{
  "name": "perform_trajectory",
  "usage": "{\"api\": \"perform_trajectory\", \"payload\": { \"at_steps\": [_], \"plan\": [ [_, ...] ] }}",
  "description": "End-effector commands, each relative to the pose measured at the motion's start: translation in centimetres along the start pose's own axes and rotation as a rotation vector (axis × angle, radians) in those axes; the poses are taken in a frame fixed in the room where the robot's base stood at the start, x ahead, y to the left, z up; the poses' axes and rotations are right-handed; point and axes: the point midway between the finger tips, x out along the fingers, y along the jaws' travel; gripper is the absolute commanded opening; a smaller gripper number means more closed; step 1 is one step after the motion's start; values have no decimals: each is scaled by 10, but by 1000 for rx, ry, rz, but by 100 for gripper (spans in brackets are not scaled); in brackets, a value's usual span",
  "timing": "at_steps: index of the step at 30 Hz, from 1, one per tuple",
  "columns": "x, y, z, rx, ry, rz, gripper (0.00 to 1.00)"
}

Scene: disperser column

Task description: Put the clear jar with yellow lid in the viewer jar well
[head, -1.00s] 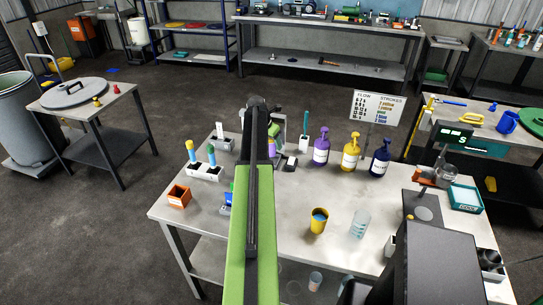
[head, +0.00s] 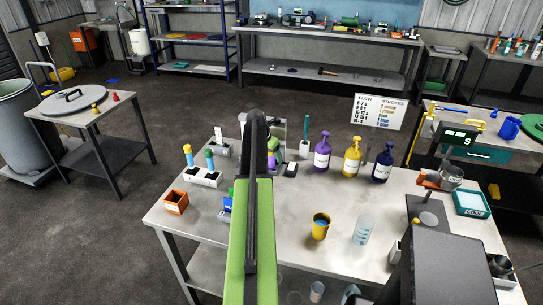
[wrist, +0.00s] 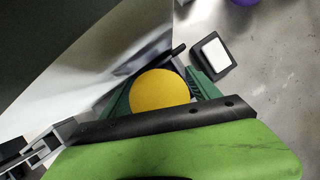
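In the wrist view a round yellow lid (wrist: 160,90) sits between the green fingers of my gripper (wrist: 162,92), which lie close against it on both sides. This fits the yellow-lidded jar; its clear body is hidden below the lid. In the head view my own arm covers the gripper and jar. A grey upright piece (head: 279,128) shows partly behind my arm at the back of the bench, with a purple item beside it. I cannot make out the viewer jar well.
A black box with a white top (wrist: 215,53) stands right of my gripper. Purple, yellow and dark blue pump bottles (head: 352,157) stand further right. A yellow cup (head: 320,227) and clear beaker (head: 364,229) stand on the bench (head: 290,235). An orange box (head: 176,201) is left.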

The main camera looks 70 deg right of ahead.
Motion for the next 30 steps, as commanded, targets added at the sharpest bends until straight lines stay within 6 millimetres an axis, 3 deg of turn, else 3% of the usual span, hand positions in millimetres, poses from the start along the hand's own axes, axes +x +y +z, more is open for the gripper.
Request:
{"api": "perform_trajectory", "payload": {
  "at_steps": [14,20,30],
  "plan": [
    [-9,0,2,-1,0,0,78],
    [-44,0,4,-2,0,1,78],
    [-119,0,4,-1,0,0,78]
  ]
}}
